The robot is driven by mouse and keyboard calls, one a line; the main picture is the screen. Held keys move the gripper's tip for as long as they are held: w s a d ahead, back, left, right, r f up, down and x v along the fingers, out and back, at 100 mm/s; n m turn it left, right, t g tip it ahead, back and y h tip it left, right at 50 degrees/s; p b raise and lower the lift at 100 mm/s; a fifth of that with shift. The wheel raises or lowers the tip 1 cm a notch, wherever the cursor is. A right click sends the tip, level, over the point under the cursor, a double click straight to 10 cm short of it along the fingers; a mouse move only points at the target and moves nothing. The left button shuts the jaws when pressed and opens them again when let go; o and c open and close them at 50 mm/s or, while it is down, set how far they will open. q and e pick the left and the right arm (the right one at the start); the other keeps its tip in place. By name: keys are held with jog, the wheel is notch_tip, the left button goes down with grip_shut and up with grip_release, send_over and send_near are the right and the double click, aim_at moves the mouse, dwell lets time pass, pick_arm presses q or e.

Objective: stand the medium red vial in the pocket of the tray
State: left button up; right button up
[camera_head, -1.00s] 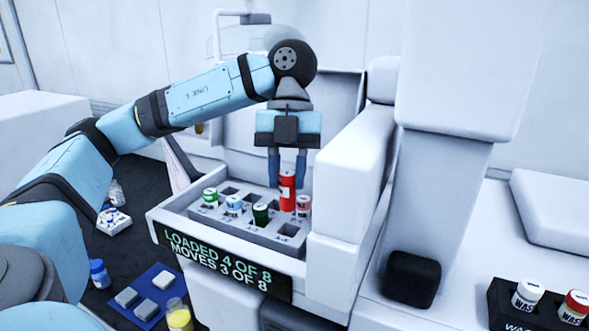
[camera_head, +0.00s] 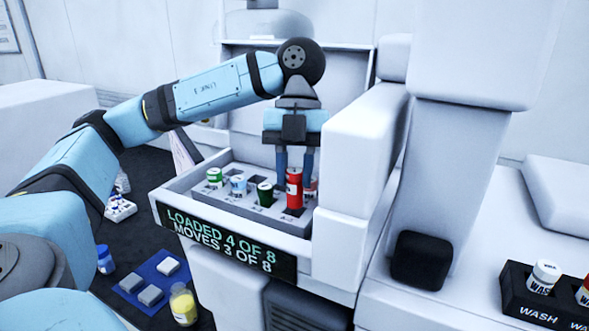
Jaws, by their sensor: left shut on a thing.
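My left gripper (camera_head: 295,166) points down over the right part of the grey pocketed tray (camera_head: 178,191), shut on the medium red vial (camera_head: 294,188). The vial is upright, and its lower end appears at the front right pocket. I cannot tell whether its base is inside the pocket or just above it. A white vial with a red cap (camera_head: 311,187) stands behind it, partly hidden. A green-capped vial (camera_head: 215,177), a pale blue-capped vial (camera_head: 238,184) and a dark green vial (camera_head: 265,194) stand in other pockets. My right gripper is not in view.
A white housing wall (camera_head: 352,190) rises close on the tray's right. The display (camera_head: 222,240) on the tray's front reads "LOADED 4 OF 8, MOVES 3 OF 8". A black wash rack (camera_head: 520,297) is at far right. A blue mat (camera_head: 150,282) lies lower left.

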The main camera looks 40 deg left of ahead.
aim_at(296, 193)
pick_arm(q)
jog(key=shift+f, duration=0.1)
dwell(0.5)
jog(key=shift+f, duration=0.1)
jog(key=shift+f+b, duration=0.85)
jog(key=shift+f, duration=0.25)
jog(key=shift+f, duration=0.1)
jog(key=shift+f+b, duration=0.4)
jog(key=shift+f, duration=0.15)
jog(key=o, duration=1.3)
jog(key=shift+o, duration=0.3)
jog(key=shift+d, duration=0.1)
